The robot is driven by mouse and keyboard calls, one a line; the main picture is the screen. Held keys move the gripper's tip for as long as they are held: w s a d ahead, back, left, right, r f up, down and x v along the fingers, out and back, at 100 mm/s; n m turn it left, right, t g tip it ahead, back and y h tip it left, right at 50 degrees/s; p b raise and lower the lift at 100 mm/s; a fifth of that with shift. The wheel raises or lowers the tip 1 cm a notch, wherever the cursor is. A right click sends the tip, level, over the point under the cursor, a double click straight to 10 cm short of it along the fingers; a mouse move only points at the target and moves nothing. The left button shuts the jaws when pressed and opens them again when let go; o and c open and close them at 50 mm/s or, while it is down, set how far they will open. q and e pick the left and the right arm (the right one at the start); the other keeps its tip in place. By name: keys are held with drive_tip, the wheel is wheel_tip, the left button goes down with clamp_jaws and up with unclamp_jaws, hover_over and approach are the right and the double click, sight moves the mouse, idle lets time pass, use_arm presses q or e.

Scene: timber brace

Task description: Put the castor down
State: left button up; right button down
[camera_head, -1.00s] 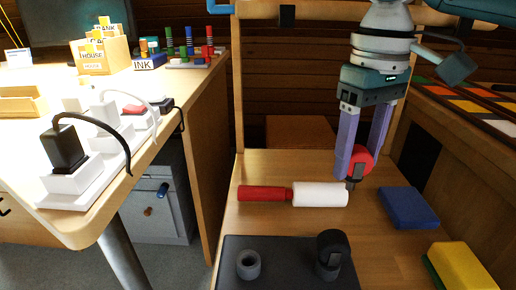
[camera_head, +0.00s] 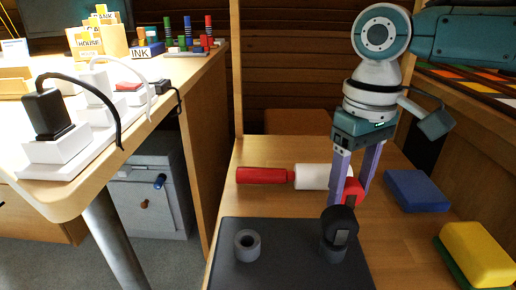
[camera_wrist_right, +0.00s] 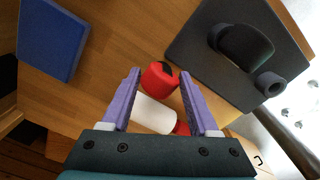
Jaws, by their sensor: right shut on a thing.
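My right gripper (camera_head: 352,185) is shut on the red castor (camera_head: 353,193), which has a dark part on it. In the head view the castor is low over the wooden surface, behind the dark tray (camera_head: 290,275); whether it touches anything is unclear. In the right wrist view the castor (camera_wrist_right: 158,77) sits between the two purple fingertips (camera_wrist_right: 160,78). A black castor (camera_head: 339,224) stands in a grey socket on the tray's right side. A grey ring-shaped socket (camera_head: 247,244) on the left is empty. My left gripper is not in view.
A roller with a red handle (camera_head: 262,175) and white body (camera_head: 310,176) lies behind the tray, close to my right gripper. A blue block (camera_head: 416,190) and a yellow sponge-like block (camera_head: 478,253) lie at right. A desk with plugs (camera_head: 45,115) stands at left.

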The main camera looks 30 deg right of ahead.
drive_tip(key=shift+c, duration=0.7)
unclamp_jaws()
drive_tip(key=shift+f, duration=0.1)
